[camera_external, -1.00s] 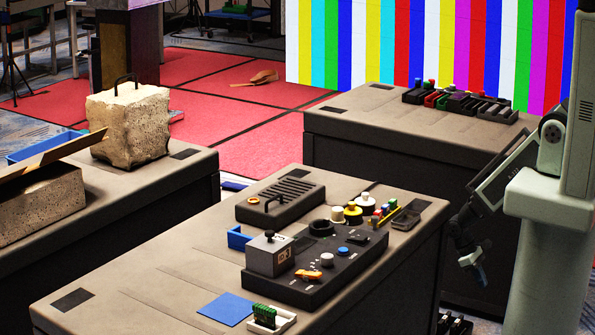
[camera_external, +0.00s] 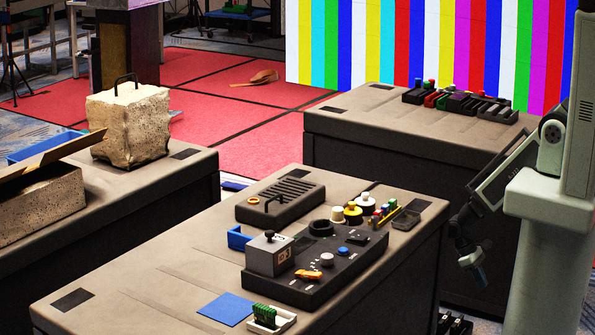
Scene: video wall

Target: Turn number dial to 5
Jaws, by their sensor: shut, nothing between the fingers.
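A dark control panel (camera_external: 345,275) lies on the near table. It carries a white knob (camera_external: 327,259), a blue knob (camera_external: 343,250), an orange lever (camera_external: 308,274) and a grey box (camera_external: 267,257) with a black knob on top. I cannot tell which of these is the number dial, and no numbers on a dial are readable at this size. My gripper (camera_external: 479,277) hangs at the right, pointing down, off the near table's right edge and well apart from the panel. It is small and dark here; its fingers are shut with nothing held.
The near table (camera_external: 170,275) also bears a slotted black box (camera_external: 281,201), a blue pad (camera_external: 227,308), yellow and white round pieces (camera_external: 353,210), and a small tray with a green part (camera_external: 268,317). Another table (camera_external: 400,125) stands behind. A stone block (camera_external: 130,125) sits at left.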

